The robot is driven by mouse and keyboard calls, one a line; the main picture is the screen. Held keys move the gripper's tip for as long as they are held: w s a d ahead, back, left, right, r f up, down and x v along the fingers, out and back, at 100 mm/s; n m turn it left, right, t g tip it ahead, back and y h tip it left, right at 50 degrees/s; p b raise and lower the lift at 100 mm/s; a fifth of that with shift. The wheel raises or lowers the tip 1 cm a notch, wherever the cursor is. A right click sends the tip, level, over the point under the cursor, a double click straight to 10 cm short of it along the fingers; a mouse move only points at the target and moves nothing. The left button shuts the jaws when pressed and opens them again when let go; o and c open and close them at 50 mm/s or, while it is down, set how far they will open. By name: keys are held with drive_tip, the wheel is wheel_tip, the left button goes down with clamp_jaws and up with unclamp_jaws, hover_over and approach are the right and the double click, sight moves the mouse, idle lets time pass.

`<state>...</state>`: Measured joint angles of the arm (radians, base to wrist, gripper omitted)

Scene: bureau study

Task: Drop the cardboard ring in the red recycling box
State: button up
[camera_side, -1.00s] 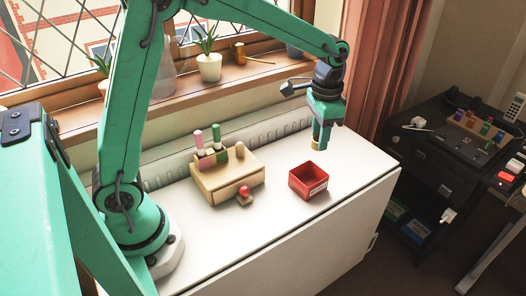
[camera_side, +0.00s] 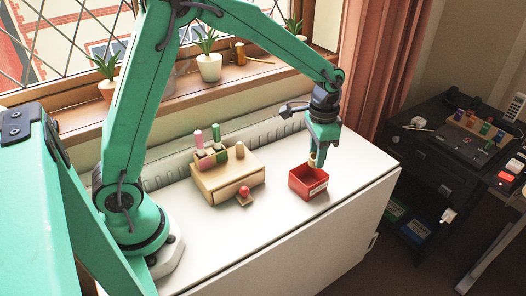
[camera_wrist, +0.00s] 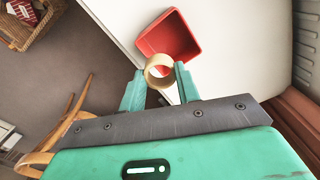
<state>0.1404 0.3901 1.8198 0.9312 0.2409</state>
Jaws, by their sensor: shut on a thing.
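My gripper (camera_side: 320,160) points down over the back right part of the box. In the wrist view my gripper (camera_wrist: 160,76) is shut on the tan cardboard ring (camera_wrist: 149,73), which overlaps the near edge of the box in that picture. In the side view only a small pale part of the ring (camera_side: 312,162) shows, just above the box opening. The box's inside is partly hidden there.
Plants line the windowsill (camera_side: 240,80) behind. The white table (camera_side: 290,225) is clear in front, and its front edge is close to the box.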

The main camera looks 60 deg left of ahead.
drive_tip(key=o, duration=1)
drive_tip(key=shift+r, duration=0.1)
drive_tip(key=shift+r, duration=3.8)
